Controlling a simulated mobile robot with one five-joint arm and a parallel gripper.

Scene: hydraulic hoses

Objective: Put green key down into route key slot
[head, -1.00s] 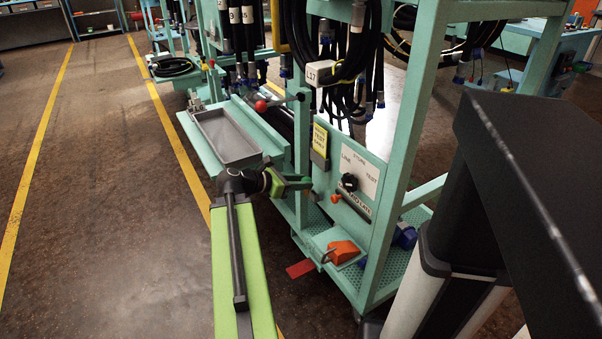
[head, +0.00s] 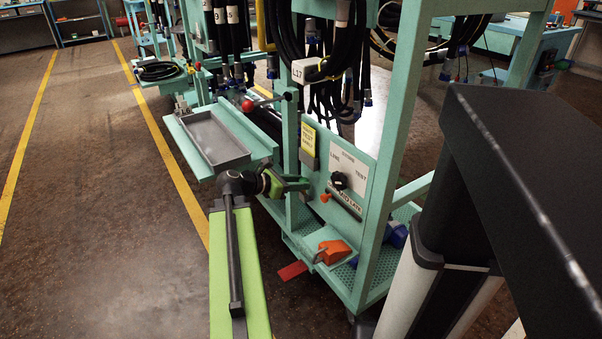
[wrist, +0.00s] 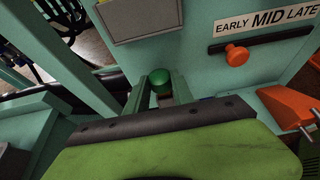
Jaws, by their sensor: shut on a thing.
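The green key shows in the wrist view as a small round dark-green piece (wrist: 160,80). It sits between the two finger tips of my gripper (wrist: 161,92), which is shut on it. In the head view my gripper (head: 300,184) is in front of the cart's near post, left of the panel with the black selector knob (head: 340,180) marked LINE, STORE and TEST. The key cannot be made out there. I cannot make out the route key slot in either view. The key's lower part is hidden by my gripper.
An orange knob (wrist: 236,55) sits under the EARLY MID LATE label (wrist: 268,20). An orange block (head: 334,252) is on the cart's lower shelf. A grey tray (head: 215,138) lies left of the post. Black hoses hang above. Floor is clear on the left.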

